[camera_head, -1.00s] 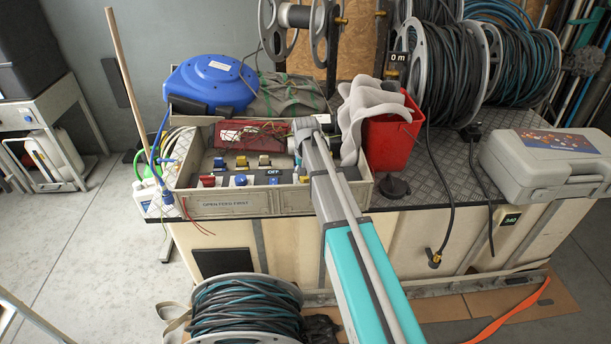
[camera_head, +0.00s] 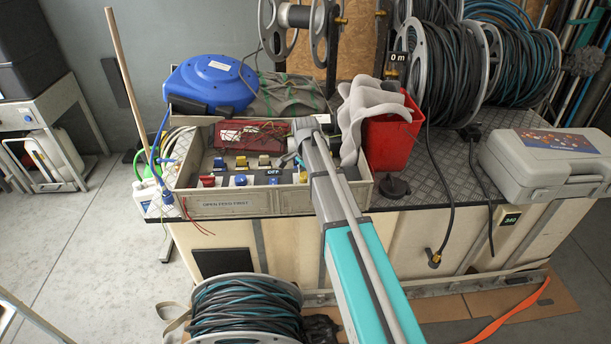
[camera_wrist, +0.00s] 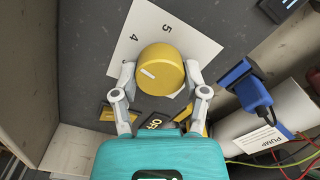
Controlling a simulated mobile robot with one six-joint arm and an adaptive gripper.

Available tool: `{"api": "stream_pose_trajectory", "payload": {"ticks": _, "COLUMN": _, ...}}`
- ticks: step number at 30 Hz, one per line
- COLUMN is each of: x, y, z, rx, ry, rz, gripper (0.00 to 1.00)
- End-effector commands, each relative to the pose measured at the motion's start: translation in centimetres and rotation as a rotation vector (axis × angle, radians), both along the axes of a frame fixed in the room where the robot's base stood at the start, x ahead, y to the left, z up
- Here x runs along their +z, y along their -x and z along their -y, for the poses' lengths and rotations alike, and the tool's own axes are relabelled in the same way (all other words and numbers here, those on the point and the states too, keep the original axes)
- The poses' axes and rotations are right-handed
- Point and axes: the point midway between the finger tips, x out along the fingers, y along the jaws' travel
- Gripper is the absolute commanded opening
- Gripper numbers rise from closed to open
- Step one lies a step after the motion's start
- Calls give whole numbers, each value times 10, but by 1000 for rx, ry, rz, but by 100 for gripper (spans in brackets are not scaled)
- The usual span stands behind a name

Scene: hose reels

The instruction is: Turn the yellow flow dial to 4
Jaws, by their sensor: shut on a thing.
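The yellow flow dial (camera_wrist: 170,64) is a round knob with a white pointer line on its face, seen in the wrist view. It stands on a white card (camera_wrist: 197,45) with a printed 4 and 5. The pointer line aims left and slightly up in the picture, below the direction of the 4.
The grey control box (camera_head: 225,205) holds several coloured switches and an OFF label (camera_head: 273,171). A grey cylinder marked PUMP (camera_wrist: 235,130) with a blue part (camera_wrist: 255,97) lies close right of my gripper. A red bucket (camera_head: 392,140) stands just right of the box.

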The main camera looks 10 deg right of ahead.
Motion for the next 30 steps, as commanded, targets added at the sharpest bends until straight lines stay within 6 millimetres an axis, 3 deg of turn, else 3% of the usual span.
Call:
{"api": "stream_pose_trajectory", "payload": {"ticks": 9, "x": -1, "y": 3, "z": 0, "rx": -114, "ry": -1, "rz": -6, "gripper": 10}}
{"api": "stream_pose_trajectory", "payload": {"ticks": 22, "x": -1, "y": 3, "z": 0, "rx": -126, "ry": -2, "rz": -6, "gripper": 10}}
{"api": "stream_pose_trajectory", "payload": {"ticks": 23, "x": -1, "y": 3, "z": 0, "rx": -126, "ry": -2, "rz": -6, "gripper": 62}}
{"api": "stream_pose_trajectory", "payload": {"ticks": 28, "x": 0, "y": 2, "z": 0, "rx": -125, "ry": -2, "rz": -4, "gripper": 92}}
{"api": "stream_pose_trajectory", "payload": {"ticks": 30, "x": 0, "y": 1, "z": 0, "rx": -125, "ry": -1, "rz": -3, "gripper": 92}}
